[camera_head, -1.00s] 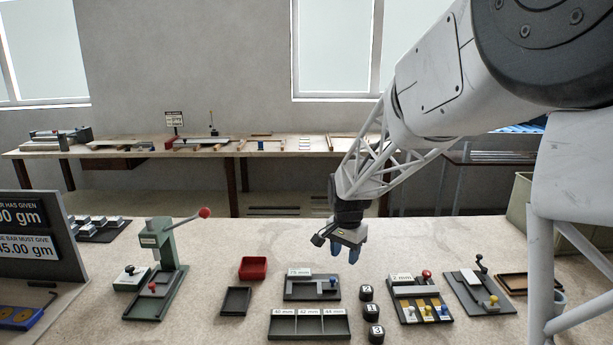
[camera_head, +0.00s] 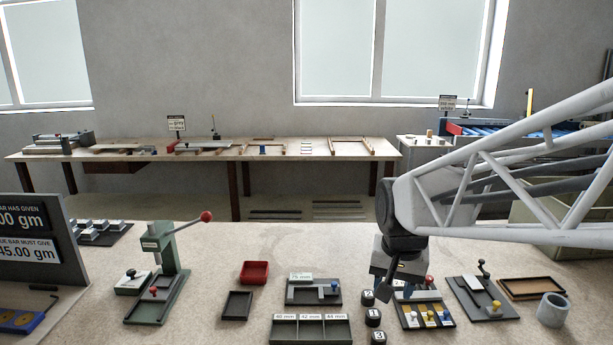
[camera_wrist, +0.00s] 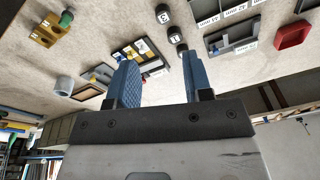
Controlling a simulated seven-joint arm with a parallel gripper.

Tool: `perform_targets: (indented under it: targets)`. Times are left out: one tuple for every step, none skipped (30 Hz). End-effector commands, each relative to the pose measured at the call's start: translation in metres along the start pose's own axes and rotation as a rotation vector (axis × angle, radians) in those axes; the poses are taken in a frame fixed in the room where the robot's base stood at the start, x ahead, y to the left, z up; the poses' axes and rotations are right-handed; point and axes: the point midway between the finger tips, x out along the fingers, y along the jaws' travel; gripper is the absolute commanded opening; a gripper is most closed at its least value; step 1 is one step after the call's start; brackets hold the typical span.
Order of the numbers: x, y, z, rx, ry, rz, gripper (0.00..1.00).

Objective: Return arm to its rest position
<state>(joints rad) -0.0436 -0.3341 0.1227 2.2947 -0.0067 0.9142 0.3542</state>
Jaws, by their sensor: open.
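My gripper (camera_head: 390,285) hangs above the near bench (camera_head: 220,320), in front of the back part of the yellow-slotted fixture (camera_head: 424,314), which it partly hides. In the wrist view, my gripper (camera_wrist: 162,82) shows two blue fingers set wide apart with nothing between them. My white lattice arm reaches in from the right edge of the head view.
Left of my gripper lie a gauge block fixture (camera_head: 313,291), a three-slot tray (camera_head: 311,329) and a red tray (camera_head: 254,272). Numbered black knobs (camera_head: 373,317) stand just below it. A grey cup (camera_head: 552,309) is at right. A green press (camera_head: 160,275) stands left.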

Motion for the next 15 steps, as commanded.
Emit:
perform_targets:
  targets:
    - [-0.004, 0.006, 0.01, -0.015, 0.008, -0.002, 0.46]
    - [-0.006, 0.009, 0.016, -0.027, 0.011, -0.003, 0.46]
    - [-0.008, 0.013, 0.024, -0.042, 0.016, -0.003, 0.46]
    - [-0.01, 0.016, 0.03, -0.053, 0.019, -0.004, 0.46]
    - [-0.011, 0.019, 0.036, -0.064, 0.023, -0.004, 0.46]
    - [-0.013, 0.023, 0.043, -0.079, 0.028, -0.005, 0.46]
    - [-0.015, 0.026, 0.049, -0.09, 0.032, -0.006, 0.46]
    - [-0.015, 0.029, 0.055, -0.102, 0.034, -0.006, 0.46]
    - [-0.017, 0.033, 0.063, -0.117, 0.04, -0.006, 0.46]
    - [-0.018, 0.035, 0.069, -0.129, 0.043, -0.006, 0.46]
    - [-0.018, 0.038, 0.075, -0.14, 0.046, -0.006, 0.46]
    - [-0.019, 0.042, 0.083, -0.156, 0.051, -0.007, 0.46]
    - [-0.019, 0.045, 0.088, -0.167, 0.054, -0.007, 0.46]
    - [-0.019, 0.047, 0.095, -0.179, 0.058, -0.007, 0.46]
    - [-0.02, 0.051, 0.102, -0.193, 0.063, -0.007, 0.46]
